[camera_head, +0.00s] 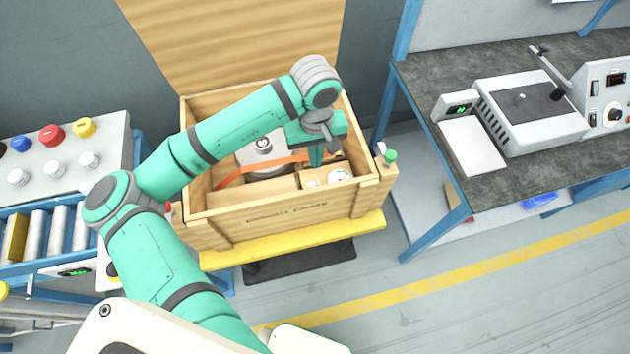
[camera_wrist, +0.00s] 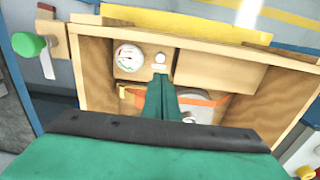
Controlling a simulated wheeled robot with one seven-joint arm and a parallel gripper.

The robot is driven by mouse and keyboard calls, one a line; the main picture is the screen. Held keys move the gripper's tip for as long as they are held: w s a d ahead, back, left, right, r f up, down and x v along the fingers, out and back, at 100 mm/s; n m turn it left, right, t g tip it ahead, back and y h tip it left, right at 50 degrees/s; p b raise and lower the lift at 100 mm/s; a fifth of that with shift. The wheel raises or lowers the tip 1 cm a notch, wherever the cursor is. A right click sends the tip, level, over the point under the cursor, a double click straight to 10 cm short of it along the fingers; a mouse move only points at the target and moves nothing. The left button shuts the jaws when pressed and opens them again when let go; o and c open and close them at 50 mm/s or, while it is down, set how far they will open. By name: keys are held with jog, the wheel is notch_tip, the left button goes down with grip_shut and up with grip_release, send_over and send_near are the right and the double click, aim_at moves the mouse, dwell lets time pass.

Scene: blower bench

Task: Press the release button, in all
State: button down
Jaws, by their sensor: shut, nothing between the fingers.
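An open wooden crate (camera_head: 270,213) stands in the middle of the head view. A small panel inside its front right corner carries a round gauge (camera_wrist: 129,58) and a small white button (camera_wrist: 160,57); the gauge also shows in the head view (camera_head: 340,176). I cannot read a label marking the release button. My gripper (camera_wrist: 163,80) is shut and empty, pointing down into the crate. Its fingertips appear close to the white button in the wrist view, and I cannot tell whether they touch. In the head view my gripper (camera_head: 316,160) is behind the crate's front wall.
A green knob (camera_head: 390,156) sits on the crate's right side. An orange strap (camera_head: 235,180) crosses a grey round part (camera_head: 262,147) inside. A button box (camera_head: 60,160) is at left, a dark workbench (camera_head: 425,75) at right. The floor at lower right is clear.

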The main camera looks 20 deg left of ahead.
notch_tip(320, 180, down, 14)
jog(key=shift+r, duration=0.2)
jog(key=shift+f, duration=0.2)
jog(key=shift+s+f, duration=0.1)
dwell(0.4)
jog(key=shift+s+f, duration=0.1)
jog(key=shift+f, duration=0.8)
notch_tip(320, 180, up, 15)
jog(key=shift+f, duration=0.15)
dwell(0.8)
